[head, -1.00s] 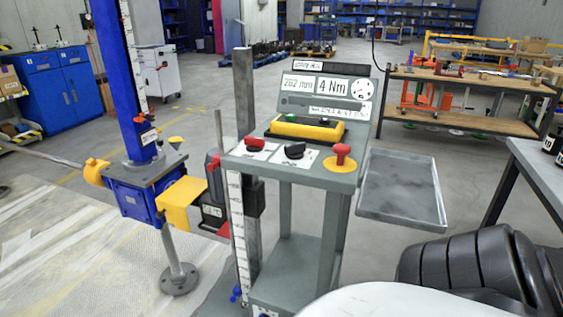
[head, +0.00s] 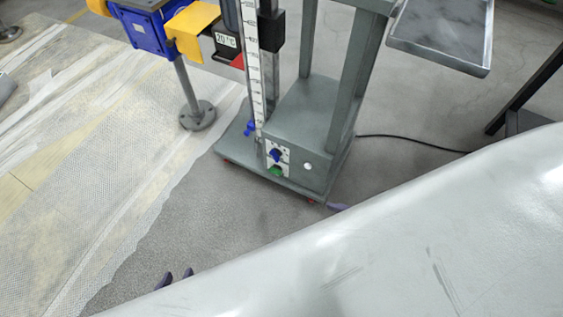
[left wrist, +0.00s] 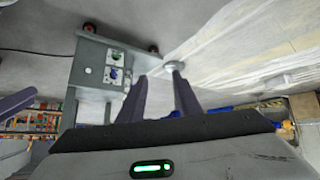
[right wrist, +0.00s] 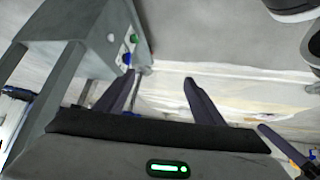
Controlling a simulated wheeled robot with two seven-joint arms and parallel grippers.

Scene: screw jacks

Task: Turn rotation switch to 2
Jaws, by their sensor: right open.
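A blue rotary knob (head: 276,155) sits on a white plate low on the front of the grey cart, with a green knob (head: 276,171) just below it. The plate's markings are too small to read. The blue knob also shows in the left wrist view (left wrist: 114,73) and the right wrist view (right wrist: 126,58). My left gripper (head: 175,277) is open and empty, left of and nearer than the knob; its fingers show apart in the left wrist view (left wrist: 159,77). My right gripper (right wrist: 159,76) is open and empty; in the head view only a fingertip (head: 338,207) shows, right of the knob.
The grey cart (head: 310,110) stands on a low base. A blue jack (head: 147,28) with a round foot stands to its left on pale sheeting (head: 80,130). A grey tray (head: 440,35) juts out at upper right. A black cable (head: 410,143) runs right across the floor.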

